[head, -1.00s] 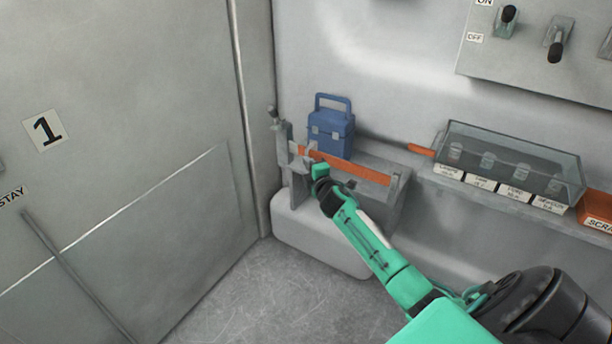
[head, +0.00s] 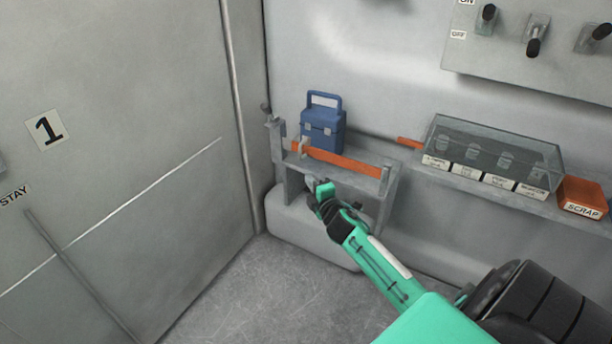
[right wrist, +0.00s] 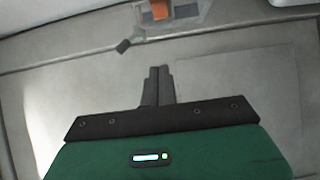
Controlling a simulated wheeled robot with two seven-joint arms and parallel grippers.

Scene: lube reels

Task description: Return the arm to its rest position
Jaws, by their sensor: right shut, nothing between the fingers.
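My right arm comes in from the lower right of the head view. Its gripper (head: 318,191) is in front of the grey rack with the orange bar, below the bar. In the right wrist view the two dark fingers (right wrist: 158,84) are together with nothing between them. That view shows a grey surface beyond them and a small piece of orange near the top. I cannot tell whether the gripper touches the rack. My left gripper is not in view.
The rack's orange bar (head: 338,159) runs in front of a blue toolbox (head: 323,127). To the right are a clear-lidded bin (head: 494,152) and an orange SCRAP box (head: 582,198). Switches (head: 535,38) are on the wall above. Door 1 (head: 120,150) is at left. Some floor (head: 260,290) is clear.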

